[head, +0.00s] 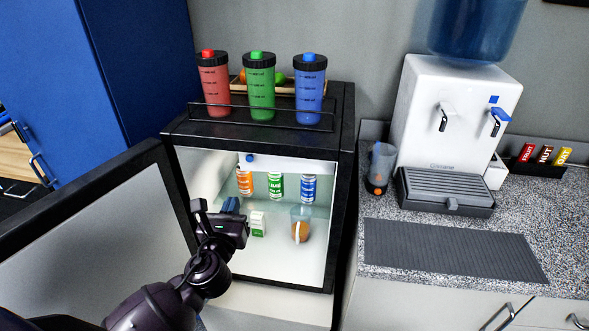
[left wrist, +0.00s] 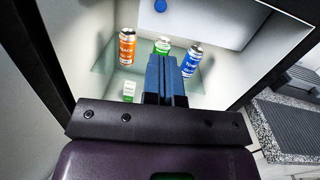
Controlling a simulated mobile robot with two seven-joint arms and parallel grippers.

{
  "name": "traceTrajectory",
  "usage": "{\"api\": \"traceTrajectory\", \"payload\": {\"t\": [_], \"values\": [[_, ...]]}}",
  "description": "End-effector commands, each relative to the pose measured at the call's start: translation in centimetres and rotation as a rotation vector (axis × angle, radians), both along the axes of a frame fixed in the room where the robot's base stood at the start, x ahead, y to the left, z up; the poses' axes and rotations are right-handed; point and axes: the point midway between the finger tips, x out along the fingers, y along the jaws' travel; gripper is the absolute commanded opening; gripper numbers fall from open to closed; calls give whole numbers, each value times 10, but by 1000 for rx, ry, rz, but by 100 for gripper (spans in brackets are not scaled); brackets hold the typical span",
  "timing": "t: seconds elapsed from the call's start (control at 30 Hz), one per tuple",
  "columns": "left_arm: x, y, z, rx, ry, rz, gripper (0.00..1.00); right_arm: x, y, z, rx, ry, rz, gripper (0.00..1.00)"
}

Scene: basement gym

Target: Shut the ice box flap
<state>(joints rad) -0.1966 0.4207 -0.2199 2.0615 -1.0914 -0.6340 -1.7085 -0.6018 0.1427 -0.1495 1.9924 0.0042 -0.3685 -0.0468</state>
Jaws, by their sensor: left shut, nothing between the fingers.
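The small fridge (head: 345,130) stands with its dark-framed door (head: 90,230) swung wide open to the left. The ice box flap looks to be the white panel (head: 300,167) with a blue knob at the top of the compartment; its exact angle is hard to tell. The panel also shows at the top of the left wrist view (left wrist: 215,22). My left gripper (head: 230,205) is at the fridge opening, below the knob and apart from the panel. Its blue fingers (left wrist: 167,62) are together and empty. My right gripper is out of view.
An orange can (head: 245,183), a green can (head: 276,186) and a blue can (head: 309,188) stand on the glass shelf. Below are a small carton (head: 257,223) and a glass (head: 301,226). Three bottles stand on the fridge; a water dispenser (head: 450,115) is right.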

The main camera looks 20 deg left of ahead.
Motion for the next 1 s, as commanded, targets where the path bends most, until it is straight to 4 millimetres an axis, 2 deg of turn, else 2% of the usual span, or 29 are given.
{"api": "traceTrajectory", "payload": {"t": [0.27,0.8,1.0], "values": [[11,3,1,57,19,4,0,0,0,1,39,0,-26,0],[97,30,7,54,19,4,0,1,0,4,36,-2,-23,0],[121,38,9,53,19,4,0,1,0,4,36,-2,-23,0]]}}
